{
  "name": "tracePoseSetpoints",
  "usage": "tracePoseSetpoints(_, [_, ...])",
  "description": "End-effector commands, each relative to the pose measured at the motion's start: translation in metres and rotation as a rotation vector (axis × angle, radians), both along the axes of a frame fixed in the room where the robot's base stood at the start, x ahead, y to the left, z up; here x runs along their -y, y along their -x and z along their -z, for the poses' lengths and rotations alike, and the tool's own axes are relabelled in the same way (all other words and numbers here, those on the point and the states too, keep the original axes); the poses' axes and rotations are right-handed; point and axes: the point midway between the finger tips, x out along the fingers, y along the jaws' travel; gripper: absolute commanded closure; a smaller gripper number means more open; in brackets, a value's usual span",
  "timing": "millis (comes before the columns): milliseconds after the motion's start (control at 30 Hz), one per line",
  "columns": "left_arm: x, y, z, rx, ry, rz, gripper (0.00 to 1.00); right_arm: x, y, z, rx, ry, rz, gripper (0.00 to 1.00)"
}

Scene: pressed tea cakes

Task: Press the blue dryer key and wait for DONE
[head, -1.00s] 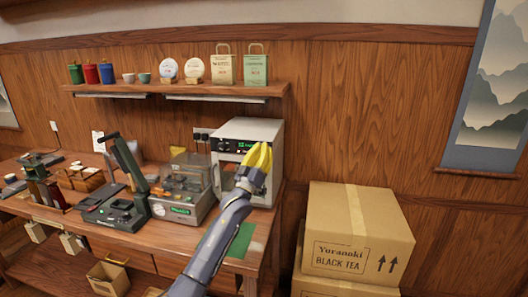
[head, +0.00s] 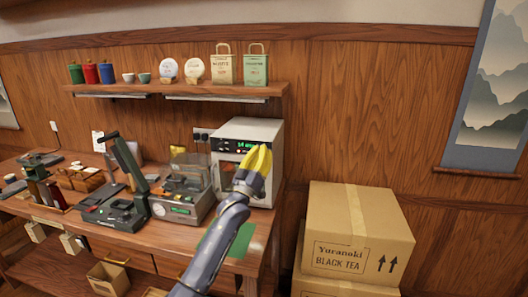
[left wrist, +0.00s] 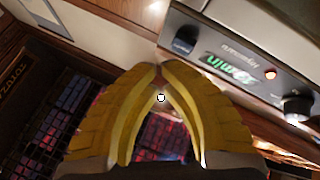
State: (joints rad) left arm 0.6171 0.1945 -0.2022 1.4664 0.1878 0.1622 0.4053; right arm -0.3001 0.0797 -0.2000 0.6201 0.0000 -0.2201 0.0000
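The dryer is a pale box (head: 248,131) at the right end of the bench. Its dark front panel has a green lit display (head: 244,145), which also shows upside down in the left wrist view (left wrist: 228,67), with "min" legible. In that view a dark bluish round control (left wrist: 185,40) sits at one side of the display. A small red light (left wrist: 270,73) and a dark knob (left wrist: 298,108) sit at the other side. My left gripper (head: 262,150) has yellow fingers, tips together and empty, in front of the dryer; its fingertips (left wrist: 160,68) look apart from the panel. My right gripper is out of view.
A grey machine with a clear cover (head: 182,200) and a dark lever press (head: 125,205) stand left of the dryer. A shelf (head: 180,90) hangs above. Cardboard boxes (head: 355,225) are stacked at the right. A green mat (head: 241,240) lies at the bench front.

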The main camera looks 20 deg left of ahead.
Motion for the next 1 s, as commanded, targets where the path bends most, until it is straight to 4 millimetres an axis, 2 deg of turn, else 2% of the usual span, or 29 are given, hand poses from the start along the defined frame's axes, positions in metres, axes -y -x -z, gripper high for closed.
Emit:
tracePoseSetpoints(533, [0.002, 0.042, 0.0, 0.001, 0.001, 0.0, 1.0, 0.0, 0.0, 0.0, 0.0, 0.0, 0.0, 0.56])
tracePoseSetpoints(1000, [0.002, 0.046, 0.0, 0.0, 0.001, 0.001, 1.0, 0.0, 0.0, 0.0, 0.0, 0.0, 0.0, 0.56])
